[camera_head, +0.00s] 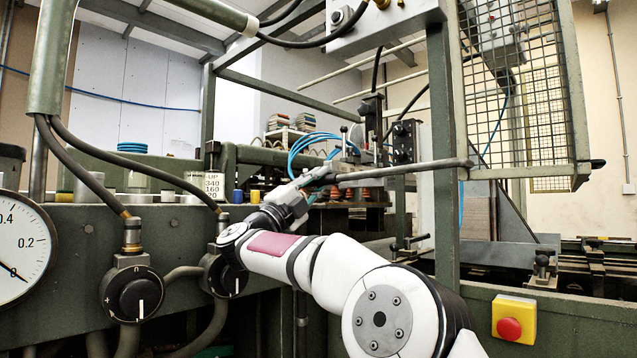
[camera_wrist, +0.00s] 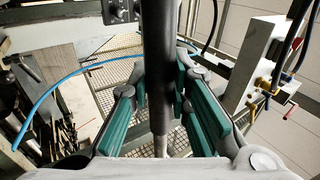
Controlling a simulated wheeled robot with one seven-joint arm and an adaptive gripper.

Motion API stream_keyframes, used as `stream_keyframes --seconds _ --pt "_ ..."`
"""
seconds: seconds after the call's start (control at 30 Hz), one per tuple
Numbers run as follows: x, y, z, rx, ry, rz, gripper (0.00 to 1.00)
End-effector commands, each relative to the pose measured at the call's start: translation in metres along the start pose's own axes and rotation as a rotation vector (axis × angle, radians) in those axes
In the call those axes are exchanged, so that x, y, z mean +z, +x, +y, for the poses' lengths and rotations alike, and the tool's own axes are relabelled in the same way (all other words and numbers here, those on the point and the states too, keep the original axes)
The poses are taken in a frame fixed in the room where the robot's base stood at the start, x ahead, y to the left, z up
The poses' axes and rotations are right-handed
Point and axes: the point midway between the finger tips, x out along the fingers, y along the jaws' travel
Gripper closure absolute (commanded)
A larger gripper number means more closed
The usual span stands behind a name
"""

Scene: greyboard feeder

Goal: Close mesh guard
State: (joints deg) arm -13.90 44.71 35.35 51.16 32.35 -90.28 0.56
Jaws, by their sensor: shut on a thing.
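The mesh guard (camera_head: 542,105) is a green-framed wire grid at the upper right of the head view. Its mesh also shows behind my fingers in the wrist view (camera_wrist: 118,76). A long dark handle bar (camera_head: 405,170) runs from the guard's lower frame leftward to my gripper (camera_head: 320,179). In the wrist view the bar (camera_wrist: 158,45) passes between my green-padded fingers. My gripper is shut on this bar near its free end. The guard's exact angle to the machine frame is hard to tell.
A green post (camera_head: 443,130) stands just left of the mesh. A yellow box with a red button (camera_head: 511,319) is at the lower right. Black knobs (camera_head: 133,294) and a dial gauge (camera_head: 22,245) are at the left. Blue hoses (camera_head: 315,145) lie behind my gripper.

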Motion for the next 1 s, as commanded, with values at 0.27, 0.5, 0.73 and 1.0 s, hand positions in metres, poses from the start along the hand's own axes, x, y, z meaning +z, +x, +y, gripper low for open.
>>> stream_keyframes --seconds 0.27,0.5,0.73,1.0 --pt "0.003 -0.002 -0.005 -0.006 0.007 -0.015 0.61" --pt "0.003 -0.002 -0.004 -0.004 0.005 -0.012 0.61" --pt "0.003 -0.024 -0.004 -0.005 0.004 -0.015 0.61" --pt "0.004 -0.065 -0.004 -0.005 0.006 -0.015 0.61"
